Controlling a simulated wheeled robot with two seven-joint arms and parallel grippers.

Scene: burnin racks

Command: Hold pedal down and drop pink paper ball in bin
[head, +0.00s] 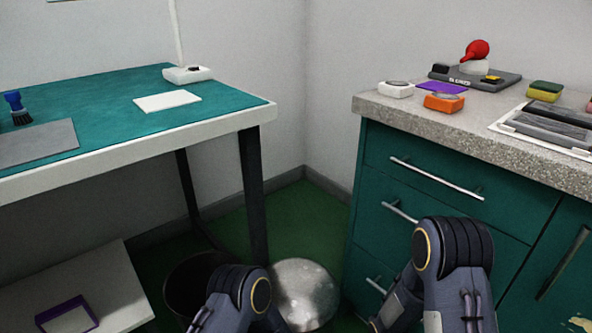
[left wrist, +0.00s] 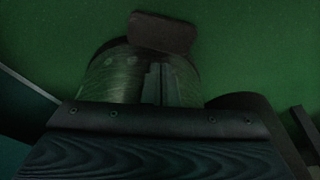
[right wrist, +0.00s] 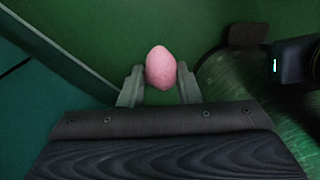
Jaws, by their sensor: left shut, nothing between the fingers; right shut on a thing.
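The metal pedal bin (head: 305,290) stands on the green floor, its round shiny top looking closed in the head view. Its curved metal also shows in the left wrist view (left wrist: 110,75), with the dark flat pedal (left wrist: 163,32) sticking out beyond it. My left gripper (left wrist: 155,70) is shut and empty over the bin's metal, apart in the picture from the pedal; their height difference cannot be told. My right gripper (right wrist: 160,75) is shut on the pink paper ball (right wrist: 160,66), above bare floor beside the bin. The ball is hidden in the head view.
A dark open bin (head: 185,285) stands left of the pedal bin, partly hidden by my left arm. A green-topped table (head: 110,110) is at left. A drawer cabinet (head: 440,185) with a cluttered counter is close at right. Floor (head: 300,220) behind the bin is clear.

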